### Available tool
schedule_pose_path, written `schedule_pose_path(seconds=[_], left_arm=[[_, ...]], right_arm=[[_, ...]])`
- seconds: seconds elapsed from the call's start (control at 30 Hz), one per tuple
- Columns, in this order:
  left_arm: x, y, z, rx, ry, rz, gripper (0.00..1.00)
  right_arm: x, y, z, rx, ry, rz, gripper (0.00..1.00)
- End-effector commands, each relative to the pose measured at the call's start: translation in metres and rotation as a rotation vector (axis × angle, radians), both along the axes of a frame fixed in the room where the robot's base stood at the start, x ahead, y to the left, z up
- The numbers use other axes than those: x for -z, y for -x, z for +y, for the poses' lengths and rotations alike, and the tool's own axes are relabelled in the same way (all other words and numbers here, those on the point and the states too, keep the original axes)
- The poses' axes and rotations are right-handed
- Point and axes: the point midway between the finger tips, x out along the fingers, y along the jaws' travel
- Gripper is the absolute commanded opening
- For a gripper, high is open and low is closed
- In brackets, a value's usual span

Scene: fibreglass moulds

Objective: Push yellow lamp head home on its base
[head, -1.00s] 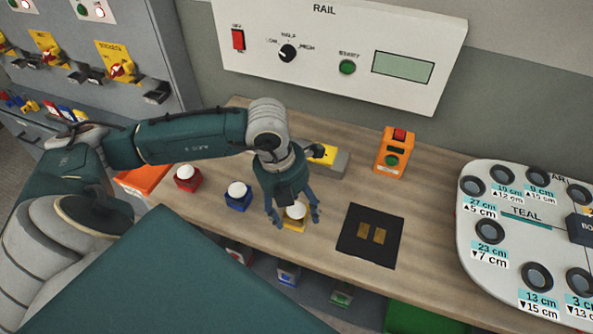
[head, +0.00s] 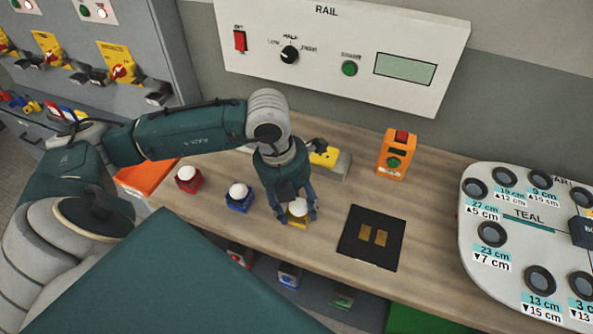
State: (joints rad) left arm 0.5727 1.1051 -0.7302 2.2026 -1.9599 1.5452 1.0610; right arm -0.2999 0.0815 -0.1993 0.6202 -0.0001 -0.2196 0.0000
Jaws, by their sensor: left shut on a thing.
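The yellow lamp (head: 298,221) stands on the wooden bench, with a white dome on a yellow body. My left gripper (head: 295,213) reaches down over it from behind, with its fingers closed on its two sides. The fingers cover part of the lamp, and I cannot tell whether there is a gap between its head and a base beneath. My right gripper is not in view.
A blue lamp (head: 239,197) and a red lamp (head: 188,179) stand to the left. A black pad (head: 352,245) with two gold plates lies to the right. A grey-and-yellow block (head: 337,165) and an orange button box (head: 394,154) stand behind. Bare bench (head: 430,230) lies farther right.

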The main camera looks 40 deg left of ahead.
Motion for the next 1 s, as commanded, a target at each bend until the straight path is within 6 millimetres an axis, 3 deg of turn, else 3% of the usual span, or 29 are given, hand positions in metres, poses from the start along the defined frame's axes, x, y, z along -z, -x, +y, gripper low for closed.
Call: schedule_pose_path(seconds=[0.17, 0.4, 0.6, 0.8, 1.0], left_arm=[[-0.038, -0.003, 0.000, 0.001, 0.000, -0.011, 0.25], [-0.112, -0.003, -0.001, 0.001, 0.002, -0.012, 0.25], [-0.157, -0.001, 0.000, 0.000, 0.000, -0.007, 0.25], [-0.178, -0.001, 0.000, -0.001, -0.002, -0.004, 0.25], [-0.182, 0.000, 0.000, 0.000, -0.001, -0.001, 0.25]], right_arm=[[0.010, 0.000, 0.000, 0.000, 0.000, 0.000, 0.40], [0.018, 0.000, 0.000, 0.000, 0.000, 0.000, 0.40], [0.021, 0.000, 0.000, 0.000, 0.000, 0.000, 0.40], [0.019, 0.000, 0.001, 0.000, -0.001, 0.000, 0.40], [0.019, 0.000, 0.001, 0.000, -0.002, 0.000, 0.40]])
